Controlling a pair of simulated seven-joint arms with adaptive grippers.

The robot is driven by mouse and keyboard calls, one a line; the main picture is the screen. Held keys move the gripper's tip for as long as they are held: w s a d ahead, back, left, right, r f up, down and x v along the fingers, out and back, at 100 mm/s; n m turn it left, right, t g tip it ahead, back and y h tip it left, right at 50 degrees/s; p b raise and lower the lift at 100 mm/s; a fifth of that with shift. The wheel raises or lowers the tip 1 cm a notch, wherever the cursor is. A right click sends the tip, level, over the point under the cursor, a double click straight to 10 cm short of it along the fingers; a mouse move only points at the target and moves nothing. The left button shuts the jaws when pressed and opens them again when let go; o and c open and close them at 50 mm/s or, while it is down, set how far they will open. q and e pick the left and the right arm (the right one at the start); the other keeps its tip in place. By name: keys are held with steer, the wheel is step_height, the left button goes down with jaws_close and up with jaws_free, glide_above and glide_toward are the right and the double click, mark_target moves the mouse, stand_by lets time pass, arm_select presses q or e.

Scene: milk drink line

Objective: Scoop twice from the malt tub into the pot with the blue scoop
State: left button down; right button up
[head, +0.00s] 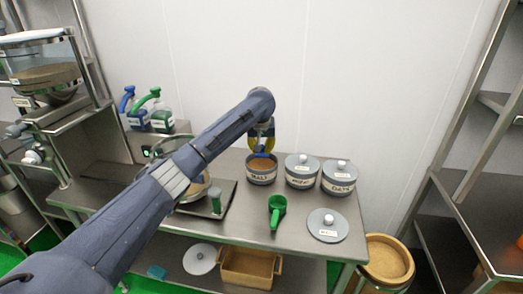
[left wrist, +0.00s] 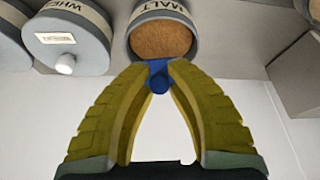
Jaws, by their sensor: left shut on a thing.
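My left gripper (head: 262,149) reaches over the table from the left and is shut on the blue scoop (left wrist: 158,76). In the left wrist view its yellow fingers (left wrist: 160,85) close around the scoop's handle. The malt tub (head: 261,176) stands open on the table, filled with brown powder, and also shows in the left wrist view (left wrist: 163,10). The scoop is at the tub's mouth; whether its bowl is in the powder cannot be told. The pot (head: 193,190) stands left of the tub, largely hidden behind my left arm. My right gripper is not in view.
Two lidded tubs, one marked oats (head: 338,179) and one beside it (head: 301,172), stand right of the malt. A green scoop (head: 277,209) and a loose grey lid (head: 327,225) lie in front. Blue and green jugs (head: 161,119) stand at the back left.

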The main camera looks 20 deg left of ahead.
arm_select(q)
steer(key=shift+r, duration=0.1)
step_height(320, 180, up, 3)
steer(key=t+y, duration=0.1)
steer(key=t, duration=0.3)
steer(key=shift+t, duration=0.4)
steer(key=shift+r+t+y, duration=0.6)
steer(key=shift+r+t, duration=0.3)
steer(key=shift+t, duration=0.6)
